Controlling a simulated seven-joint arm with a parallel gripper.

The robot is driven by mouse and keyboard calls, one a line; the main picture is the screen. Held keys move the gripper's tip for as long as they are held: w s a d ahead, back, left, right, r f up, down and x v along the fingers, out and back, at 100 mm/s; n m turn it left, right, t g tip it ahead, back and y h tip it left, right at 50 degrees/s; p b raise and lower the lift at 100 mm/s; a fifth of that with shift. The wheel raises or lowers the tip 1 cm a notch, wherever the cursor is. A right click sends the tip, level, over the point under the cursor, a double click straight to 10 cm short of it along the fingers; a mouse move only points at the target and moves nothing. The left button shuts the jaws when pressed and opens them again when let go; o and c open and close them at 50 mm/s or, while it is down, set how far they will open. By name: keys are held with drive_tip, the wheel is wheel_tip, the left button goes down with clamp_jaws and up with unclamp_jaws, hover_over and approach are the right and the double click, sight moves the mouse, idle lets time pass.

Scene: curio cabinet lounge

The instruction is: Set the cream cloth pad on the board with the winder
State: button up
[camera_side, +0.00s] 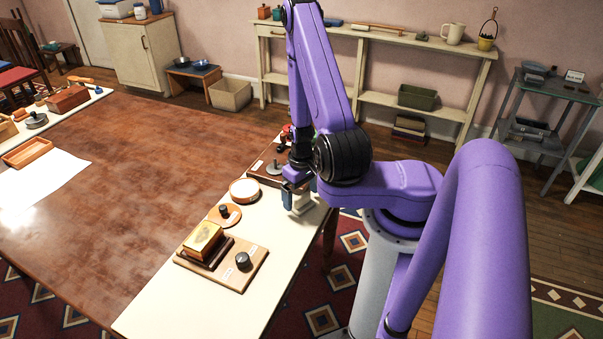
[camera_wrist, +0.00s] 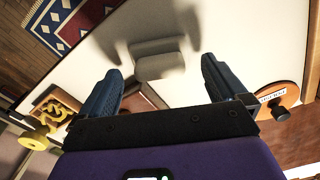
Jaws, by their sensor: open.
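The cream cloth pad appears to be the pale, rounded piece (camera_wrist: 160,68) ahead of my gripper in the wrist view, between the lines of the fingers. In the side view a pale block (camera_side: 299,204) stands under my gripper (camera_side: 296,188) at the table edge. My gripper (camera_wrist: 163,85) has its blue fingers wide apart, with nothing held. A wooden board (camera_side: 222,268) nearer the camera bears a gold-topped box (camera_side: 203,238) and a black knob (camera_side: 243,261), possibly the winder. Another board (camera_side: 262,168) lies behind my gripper; my arm partly hides it.
A round wood-rimmed container (camera_side: 244,190) and an orange disc with a black knob (camera_side: 224,215) lie between my gripper and the nearer board. The front of the cream tabletop (camera_side: 180,317) is clear. A gold ornate piece (camera_wrist: 52,108) is left in the wrist view.

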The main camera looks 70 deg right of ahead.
sight(302, 196)
wheel_tip(302, 196, up, 11)
drive_tip(key=w+a+r+n, duration=0.5)
drive_tip(key=a+r+n, duration=0.35)
drive_tip(key=a, duration=0.25)
drive_tip(key=s+a+r+n, duration=0.3)
drive_tip(key=s+n, duration=0.1)
drive_tip(key=s, duration=0.4)
drive_tip(key=s+a+r+n, duration=0.3)
drive_tip(key=s+a+n, duration=0.1)
drive_tip(key=s, duration=0.4)
drive_tip(key=shift+s+a+n, duration=0.15)
drive_tip(key=shift+s+n, duration=0.1)
drive_tip(key=shift+n, duration=0.1)
